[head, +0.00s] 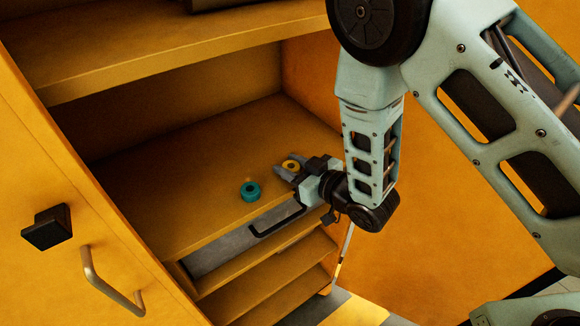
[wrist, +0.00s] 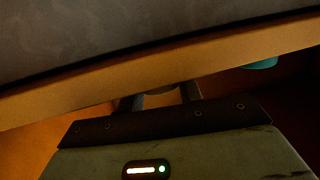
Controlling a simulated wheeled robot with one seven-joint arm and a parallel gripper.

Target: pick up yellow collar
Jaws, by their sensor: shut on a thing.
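The yellow collar (head: 291,165) is a small ring with a dark hole, at the tips of my gripper (head: 286,171) in the head view. My gripper is shut on it, just above or at the orange shelf; I cannot tell whether the collar still touches the shelf. In the wrist view my gripper (wrist: 165,98) shows its two fingers with a dim yellowish patch between them, probably the collar, mostly hidden in shadow. A teal ring (head: 251,191) sits on the shelf just left of the gripper, apart from it. Its edge also shows in the wrist view (wrist: 262,64).
The orange shelf (head: 190,180) is bare to the left and back. Another shelf (head: 180,45) hangs above it. A drawer with a black handle (head: 278,221) is below. The cabinet door (head: 60,180) at left carries a metal handle (head: 108,283) and a black knob (head: 47,228).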

